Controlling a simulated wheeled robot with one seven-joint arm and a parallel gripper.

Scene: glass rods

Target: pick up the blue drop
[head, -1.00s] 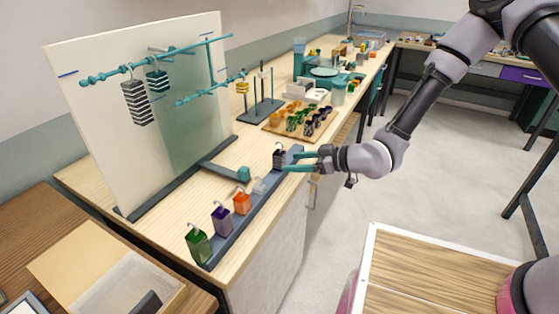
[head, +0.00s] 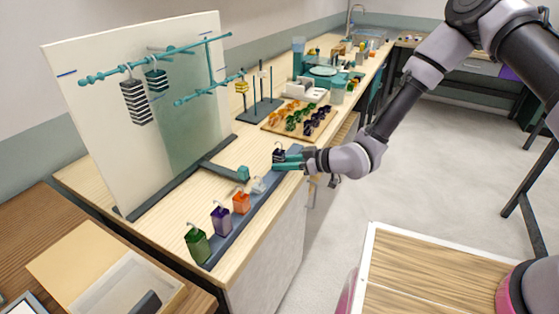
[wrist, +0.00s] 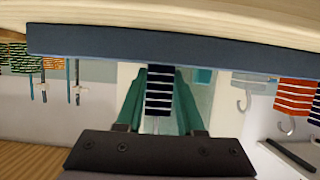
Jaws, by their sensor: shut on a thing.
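The blue drop (head: 279,155) is a small dark block with a hook on top, at the far end of the row on the grey-blue rail. In the wrist view it shows as a dark navy block with pale stripes (wrist: 159,92). My gripper (head: 278,161) reaches in from the right, and its teal fingers are shut on the drop, one on each side. The drop's lower part is partly hidden by the fingers in the head view. I cannot tell whether it still touches the rail.
On the rail (head: 262,212) stand a pale drop (head: 258,185), an orange drop (head: 241,203), a purple drop (head: 221,219) and a green drop (head: 197,247). A panel (head: 95,110) with teal hanging rods (head: 150,66) stands behind. A wooden tray (head: 270,127) lies beyond.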

